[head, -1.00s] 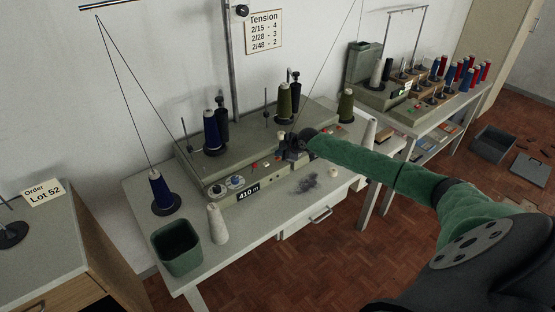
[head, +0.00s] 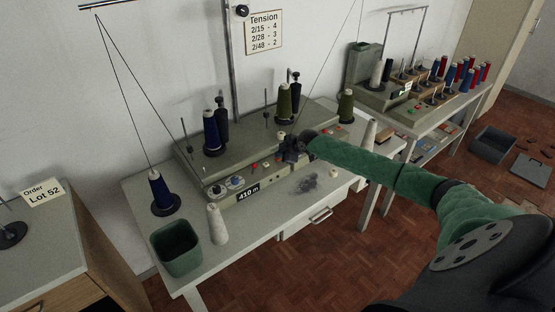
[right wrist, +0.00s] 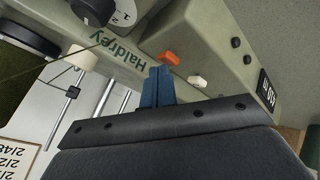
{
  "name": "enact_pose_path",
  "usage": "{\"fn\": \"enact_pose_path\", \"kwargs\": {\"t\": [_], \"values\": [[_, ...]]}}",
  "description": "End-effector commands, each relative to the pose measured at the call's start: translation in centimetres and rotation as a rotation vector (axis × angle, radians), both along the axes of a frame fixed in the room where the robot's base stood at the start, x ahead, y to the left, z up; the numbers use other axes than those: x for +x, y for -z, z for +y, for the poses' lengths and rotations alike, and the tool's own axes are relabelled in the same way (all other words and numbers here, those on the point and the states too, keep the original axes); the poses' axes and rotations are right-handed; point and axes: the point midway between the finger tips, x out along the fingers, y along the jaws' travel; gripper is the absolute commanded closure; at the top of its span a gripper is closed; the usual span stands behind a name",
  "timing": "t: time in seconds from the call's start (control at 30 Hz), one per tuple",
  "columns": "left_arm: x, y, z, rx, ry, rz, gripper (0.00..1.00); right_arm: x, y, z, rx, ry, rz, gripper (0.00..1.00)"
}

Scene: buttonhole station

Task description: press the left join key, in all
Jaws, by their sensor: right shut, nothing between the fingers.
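The winding machine (head: 222,172) stands on a white table with two dials, small red keys (head: 253,166) and a "410 m" display along its left front. I cannot tell for sure which key is the left join key. My right gripper (head: 289,153) is at the machine's front, right of those keys, and hides part of the panel. In the right wrist view its blue fingers (right wrist: 158,85) are shut and empty. Their tips are close to an orange key (right wrist: 169,58), with a white key (right wrist: 196,81) beside it. Contact cannot be told. My left gripper is out of view.
A green bin (head: 176,250) and a white cone (head: 217,224) stand at the table's front left. Grey lint (head: 307,183) lies in front of the machine. Thread cones (head: 211,131) stand upright on the machine. A second table with spools stands at the right.

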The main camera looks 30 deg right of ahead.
Motion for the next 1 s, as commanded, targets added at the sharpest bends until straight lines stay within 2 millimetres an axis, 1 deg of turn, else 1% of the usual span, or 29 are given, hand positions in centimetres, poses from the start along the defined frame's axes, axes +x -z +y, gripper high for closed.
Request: {"fn": "enact_pose_path", "kwargs": {"t": [0.5, 0.77, 1.0], "values": [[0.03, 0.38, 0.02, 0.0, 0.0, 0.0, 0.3, -0.02, 0.59, 0.01, 0.0, -0.001, 0.001, 1.0], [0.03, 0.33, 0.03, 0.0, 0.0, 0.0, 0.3, -0.02, 0.55, 0.01, 0.0, 0.0, 0.001, 1.0], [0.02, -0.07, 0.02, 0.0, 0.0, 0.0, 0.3, -0.02, -0.16, -0.01, 0.0, 0.0, 0.001, 1.0]]}}
